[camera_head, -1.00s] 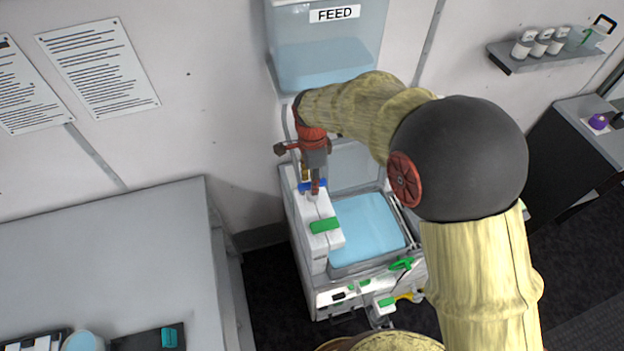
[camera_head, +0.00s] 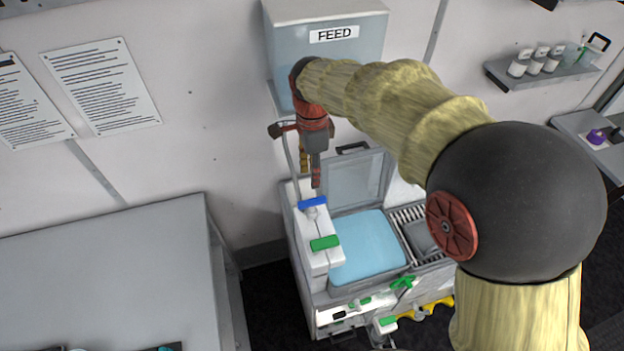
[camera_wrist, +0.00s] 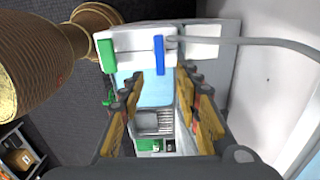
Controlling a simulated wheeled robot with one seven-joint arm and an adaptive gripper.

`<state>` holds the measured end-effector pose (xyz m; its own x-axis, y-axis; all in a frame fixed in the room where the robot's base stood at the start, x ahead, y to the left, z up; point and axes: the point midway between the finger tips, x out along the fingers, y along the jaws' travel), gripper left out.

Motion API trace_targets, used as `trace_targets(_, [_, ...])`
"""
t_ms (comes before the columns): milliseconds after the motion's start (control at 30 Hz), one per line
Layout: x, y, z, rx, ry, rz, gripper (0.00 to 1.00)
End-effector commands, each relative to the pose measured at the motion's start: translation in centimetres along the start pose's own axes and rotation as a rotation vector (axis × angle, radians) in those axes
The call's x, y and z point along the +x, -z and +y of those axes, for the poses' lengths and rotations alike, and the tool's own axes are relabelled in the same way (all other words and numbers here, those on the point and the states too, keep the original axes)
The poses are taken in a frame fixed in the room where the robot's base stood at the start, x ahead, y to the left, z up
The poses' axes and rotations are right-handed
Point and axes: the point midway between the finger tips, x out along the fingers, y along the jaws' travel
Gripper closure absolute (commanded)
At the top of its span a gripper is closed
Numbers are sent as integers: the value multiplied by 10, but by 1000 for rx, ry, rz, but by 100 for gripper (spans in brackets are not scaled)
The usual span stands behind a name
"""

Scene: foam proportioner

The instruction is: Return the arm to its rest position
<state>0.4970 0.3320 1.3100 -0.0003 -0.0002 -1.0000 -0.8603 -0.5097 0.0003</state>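My arm reaches in from the right, with its dark round joint (camera_head: 520,200) large in the head view. My gripper (camera_head: 311,176) hangs pointing down in front of the FEED tank (camera_head: 290,50), a little above the blue handle (camera_head: 312,203) in the picture. In the wrist view, the two fingers of my gripper (camera_wrist: 160,82) stand apart with nothing between them. The blue handle (camera_wrist: 159,55) and green handle (camera_wrist: 106,56) show beyond the fingertips, apart from them.
The white machine with a blue basin (camera_head: 365,250) stands below my gripper, its clear lid (camera_head: 355,180) raised. A grey table (camera_head: 110,270) is at the left. A wall shelf (camera_head: 530,75) with bottles is at the upper right. Open space lies between the table and my arm.

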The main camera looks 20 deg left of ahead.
Motion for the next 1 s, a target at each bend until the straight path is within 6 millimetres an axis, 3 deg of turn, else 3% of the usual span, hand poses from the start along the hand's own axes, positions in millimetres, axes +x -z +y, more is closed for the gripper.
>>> trace_targets(667, [-3,0,0,-33,0,0,67])
trace_targets(833, [2,0,-1,-274,10,1,67])
trace_targets(933, [20,2,19,-502,-20,-3,67])
trace_targets(1000, [21,4,38,-666,-21,-5,67])
